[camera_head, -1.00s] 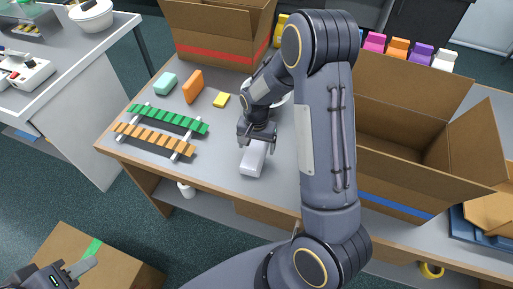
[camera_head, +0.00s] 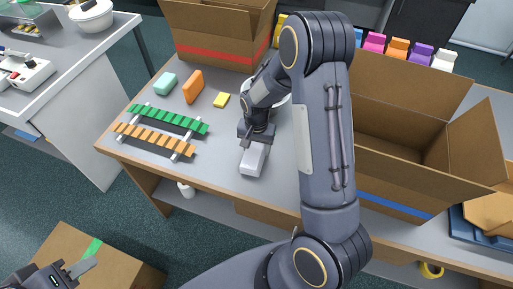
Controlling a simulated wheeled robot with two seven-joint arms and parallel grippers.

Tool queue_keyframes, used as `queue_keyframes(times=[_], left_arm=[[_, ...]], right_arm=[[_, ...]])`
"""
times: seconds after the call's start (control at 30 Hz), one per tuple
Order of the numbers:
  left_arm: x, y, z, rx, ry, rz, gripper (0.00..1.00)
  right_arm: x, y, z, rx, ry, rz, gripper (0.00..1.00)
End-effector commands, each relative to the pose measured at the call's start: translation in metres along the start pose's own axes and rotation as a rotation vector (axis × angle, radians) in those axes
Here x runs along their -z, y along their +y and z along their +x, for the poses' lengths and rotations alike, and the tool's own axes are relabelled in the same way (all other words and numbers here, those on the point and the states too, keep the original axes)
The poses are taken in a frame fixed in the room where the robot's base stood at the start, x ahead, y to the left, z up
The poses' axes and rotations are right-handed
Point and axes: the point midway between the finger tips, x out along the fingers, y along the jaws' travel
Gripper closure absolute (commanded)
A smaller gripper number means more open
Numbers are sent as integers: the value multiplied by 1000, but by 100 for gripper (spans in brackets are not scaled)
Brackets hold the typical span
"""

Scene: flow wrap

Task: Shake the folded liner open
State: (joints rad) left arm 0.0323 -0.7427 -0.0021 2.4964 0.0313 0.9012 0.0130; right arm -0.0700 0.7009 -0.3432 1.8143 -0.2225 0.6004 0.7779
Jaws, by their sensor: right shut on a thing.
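A small white block-like thing (camera_head: 252,162), which may be the folded liner, lies on the grey table near its front edge. My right gripper (camera_head: 254,143) is over its far end, pointing down, with its fingers closed on it. The thing appears to rest on the table. My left gripper (camera_head: 76,268) is at the lower left, away from the table and near the cardboard box on the floor; its fingers are partly cut off by the frame, so its opening is unclear.
Green (camera_head: 168,119) and orange (camera_head: 152,139) slatted strips lie on the table's left. An orange block (camera_head: 193,87), a mint block (camera_head: 165,84) and a yellow block (camera_head: 221,100) lie behind. Open boxes with a red stripe (camera_head: 222,55) and a blue stripe (camera_head: 398,205) flank my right arm.

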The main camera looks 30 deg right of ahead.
Motion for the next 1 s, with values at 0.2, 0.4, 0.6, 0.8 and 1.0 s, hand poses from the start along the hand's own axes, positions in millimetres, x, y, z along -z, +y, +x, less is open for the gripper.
queue_keyframes(times=[0.2,0.4,0.6,0.8,1.0], left_arm=[[-2,-2,4,0,0,0,64],[-3,-3,6,0,0,0,64],[0,0,0,0,0,0,64],[11,10,-21,0,0,0,64],[21,19,-41,0,0,0,64]], right_arm=[[1,-2,-35,6,6,-1,63],[1,-1,-74,5,4,0,63],[0,0,-105,3,2,1,63],[0,0,-138,2,1,0,63],[0,0,-168,1,1,0,63]])
